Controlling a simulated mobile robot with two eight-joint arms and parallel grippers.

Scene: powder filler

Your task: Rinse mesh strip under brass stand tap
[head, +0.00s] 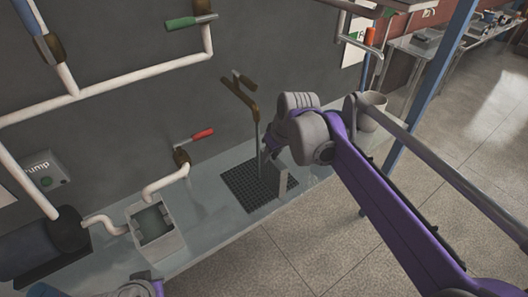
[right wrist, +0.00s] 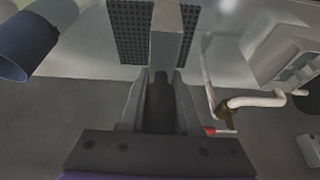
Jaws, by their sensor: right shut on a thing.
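The brass stand tap (head: 240,97) stands at the wall in the middle of the head view, with its lever on top and a thin upright pipe below. My right gripper (head: 276,152) is close to the right of that pipe, partly hidden by my own wrist. No water stream is visible. My left gripper does not show.
A grey open basin (head: 160,243) stands left of the grate, under a white pipe with a red-handled valve (head: 198,136). A pale bucket (head: 373,111) and a blue post (head: 420,105) are to the right. The speckled floor in front is clear.

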